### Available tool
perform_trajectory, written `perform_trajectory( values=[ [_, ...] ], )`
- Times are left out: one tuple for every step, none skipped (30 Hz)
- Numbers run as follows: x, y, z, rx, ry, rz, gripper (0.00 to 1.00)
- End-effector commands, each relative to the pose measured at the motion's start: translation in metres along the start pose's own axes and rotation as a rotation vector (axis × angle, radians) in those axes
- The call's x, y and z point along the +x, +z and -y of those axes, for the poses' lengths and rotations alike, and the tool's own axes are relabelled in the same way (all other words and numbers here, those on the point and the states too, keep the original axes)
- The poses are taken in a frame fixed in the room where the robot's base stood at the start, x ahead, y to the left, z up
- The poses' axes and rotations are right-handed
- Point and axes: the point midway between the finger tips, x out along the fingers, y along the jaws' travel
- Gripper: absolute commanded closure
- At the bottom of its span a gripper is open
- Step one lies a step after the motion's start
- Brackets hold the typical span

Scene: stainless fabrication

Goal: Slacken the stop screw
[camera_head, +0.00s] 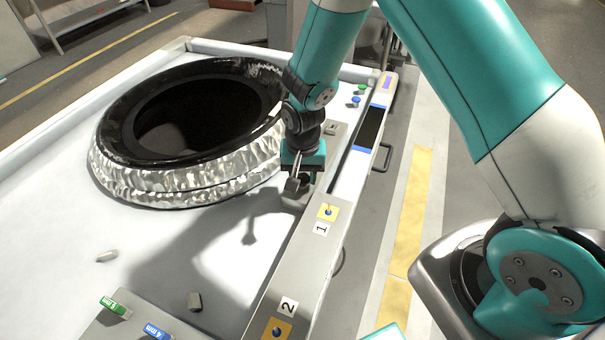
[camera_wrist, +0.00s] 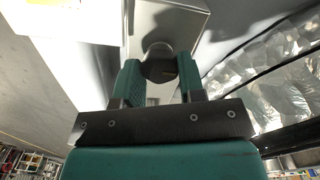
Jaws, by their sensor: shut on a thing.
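My gripper (camera_wrist: 158,78) is shut, with its two teal fingers on either side of a round grey piece with a dark end, seemingly the stop screw (camera_wrist: 158,50). The piece stands against a pale grey block (camera_wrist: 185,14) in the wrist view. I cannot see its thread or how far it is turned. In the head view my gripper (camera_head: 300,172) is at the inner side of the long grey rail, right of the big ring; the fingers and the wrist hide most of the screw there.
A large ring (camera_head: 190,180) with a crumpled silvery side and black top lies on the white table (camera_head: 60,220).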

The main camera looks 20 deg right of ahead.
Motion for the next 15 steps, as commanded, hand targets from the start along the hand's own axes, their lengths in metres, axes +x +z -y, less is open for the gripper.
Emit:
perform_trajectory(
  values=[
    [-0.0004,0.0000,0.0000,-0.023,0.000,0.000,0.87],
    [-0.0004,-0.0001,0.0000,-0.040,0.000,0.000,0.87],
    [-0.0004,-0.0001,0.0000,-0.065,0.000,0.000,0.87],
    [-0.0005,-0.0001,0.0000,-0.086,0.000,0.000,0.87],
    [-0.0005,-0.0001,0.0001,-0.108,0.000,0.000,0.87],
    [-0.0005,-0.0001,0.0001,-0.140,0.000,0.000,0.87],
    [-0.0005,-0.0001,0.0001,-0.166,0.000,0.000,0.87],
    [-0.0005,-0.0001,0.0001,-0.192,0.000,0.000,0.87],
    [-0.0006,-0.0001,0.0001,-0.229,0.000,0.000,0.87],
    [-0.0006,-0.0001,0.0001,-0.257,0.000,0.000,0.87],
    [-0.0006,-0.0001,0.0001,-0.286,0.000,0.000,0.87],
    [-0.0006,-0.0001,0.0001,-0.323,0.000,0.000,0.87],
    [-0.0006,-0.0001,0.0001,-0.352,0.000,0.000,0.87],
    [-0.0006,-0.0001,0.0001,-0.381,0.000,0.000,0.87],
    [-0.0007,-0.0002,0.0001,-0.419,0.000,0.000,0.87]
  ],
)
